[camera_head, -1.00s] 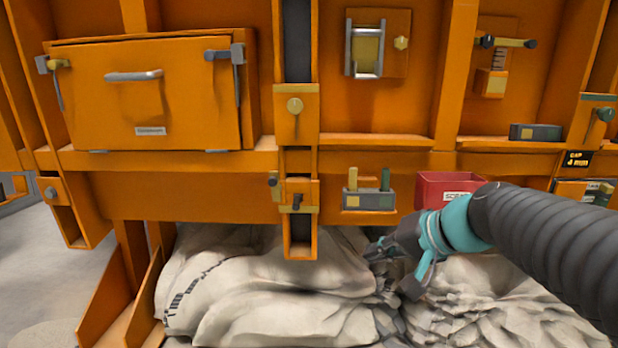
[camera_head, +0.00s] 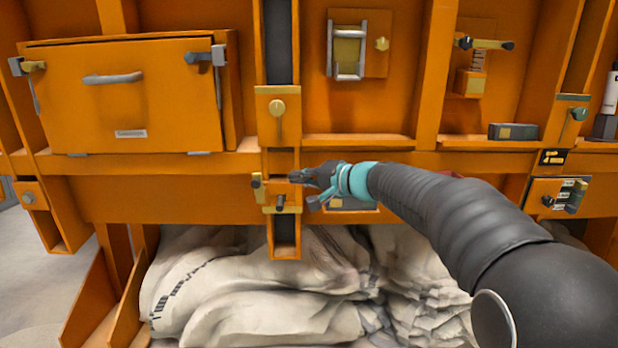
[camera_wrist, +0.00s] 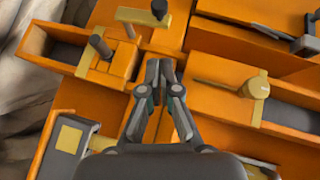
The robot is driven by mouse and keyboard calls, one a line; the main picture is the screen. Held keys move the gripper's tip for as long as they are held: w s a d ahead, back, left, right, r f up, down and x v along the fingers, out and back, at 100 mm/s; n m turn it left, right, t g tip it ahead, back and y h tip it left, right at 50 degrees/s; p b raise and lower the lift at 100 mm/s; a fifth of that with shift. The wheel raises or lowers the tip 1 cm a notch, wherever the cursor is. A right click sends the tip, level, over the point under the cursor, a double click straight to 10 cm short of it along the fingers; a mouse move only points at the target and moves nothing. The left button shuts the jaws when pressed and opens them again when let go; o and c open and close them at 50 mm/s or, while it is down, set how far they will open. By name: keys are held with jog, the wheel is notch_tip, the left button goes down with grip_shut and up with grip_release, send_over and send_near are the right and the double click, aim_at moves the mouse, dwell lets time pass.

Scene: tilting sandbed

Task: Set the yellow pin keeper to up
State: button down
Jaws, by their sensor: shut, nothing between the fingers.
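The yellow keeper (camera_head: 279,107) is a round knob with a thin tab hanging straight down, on a yellow-edged plate of the orange post. It also shows in the wrist view (camera_wrist: 256,88), right of my gripper, its tab pointing toward the fingers. My gripper (camera_head: 297,176) is shut and empty. It is in front of the post, below the keeper and just above the lower block (camera_head: 282,198) with its black pin. In the wrist view the fingertips (camera_wrist: 158,66) lie between the lower block and the keeper, apart from the keeper.
A yellow bar with a black knob (camera_head: 257,182) sticks out left of the lower block. A small grey holder (camera_head: 345,205) is partly hidden behind my arm. An orange ledge (camera_head: 360,141) runs right of the post. Pale sacks (camera_head: 240,295) lie below.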

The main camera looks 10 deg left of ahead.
aim_at(259, 182)
jog(key=a, duration=0.2)
jog(key=a+f, duration=0.1)
jog(key=a, duration=0.3)
jog(key=shift+w+a+f, duration=0.15)
jog(key=shift+w+f, duration=0.1)
jog(key=shift+w, duration=0.15)
jog(key=shift+s+a+f, duration=0.15)
jog(key=shift+a+f, duration=0.05)
jog(key=shift+a, duration=0.3)
jog(key=shift+s+a+f+b, duration=0.15)
jog(key=shift+a+f+b, duration=0.05)
jog(key=shift+a+b, duration=0.35)
jog(key=shift+a+r, duration=0.1)
jog(key=shift+a, duration=0.05)
jog(key=shift+r, duration=0.1)
